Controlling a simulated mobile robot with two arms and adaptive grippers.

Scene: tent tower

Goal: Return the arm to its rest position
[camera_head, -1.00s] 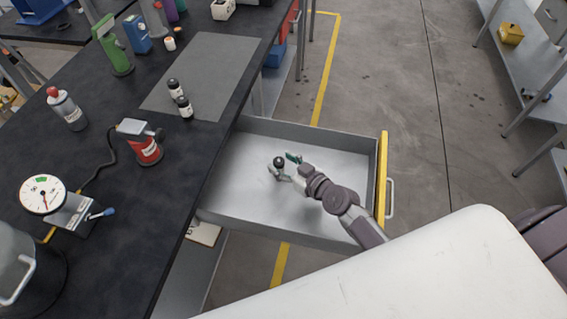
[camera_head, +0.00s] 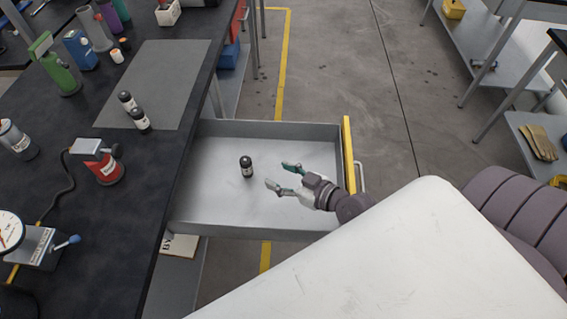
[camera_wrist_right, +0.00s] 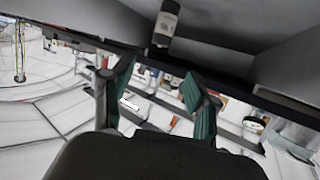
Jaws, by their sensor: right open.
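My right gripper (camera_head: 279,177) is open and empty in the head view, over the open drawer (camera_head: 215,206) and to the right of a small black bottle with a pale label (camera_head: 246,167). The bottle stands in the drawer, apart from the fingers. In the right wrist view my right gripper (camera_wrist_right: 158,95) shows two spread green-padded fingers with nothing between them. The bottle (camera_wrist_right: 166,22) shows beyond them at the top of that view. My left gripper is in neither view.
The drawer has a yellow front edge (camera_head: 349,155) at its right. Two more small bottles (camera_head: 140,119) stand at the grey mat (camera_head: 165,75) on the dark bench. Open floor (camera_head: 330,60) lies right of the bench.

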